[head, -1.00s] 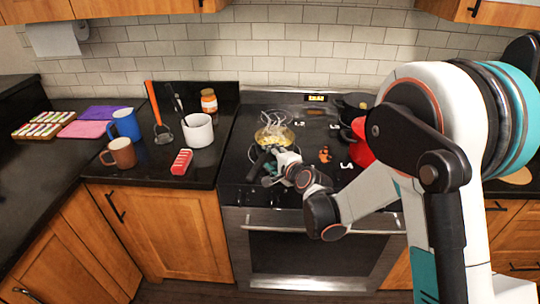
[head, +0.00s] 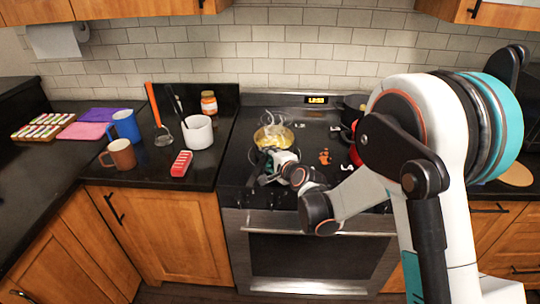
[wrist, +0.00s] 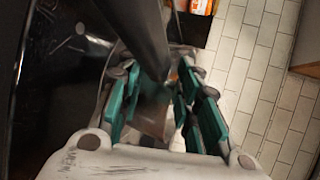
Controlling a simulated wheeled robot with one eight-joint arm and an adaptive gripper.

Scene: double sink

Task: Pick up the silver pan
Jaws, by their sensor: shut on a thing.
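The silver pan (head: 273,138) sits on the stove top toward the back left, with yellowish contents and pale wispy strands above it. Its dark handle (head: 259,163) points toward the front left. My gripper (head: 268,167) is at this handle, in front of the pan. In the wrist view, the dark handle (wrist: 140,35) runs down between the teal finger pads, and my gripper (wrist: 160,95) is shut on it. My fingers and the handle hide part of each other, and the pan's bowl is not clear in the wrist view.
A dark pot (head: 355,107) and a red item (head: 357,150) stand on the stove's right side, near my arm.

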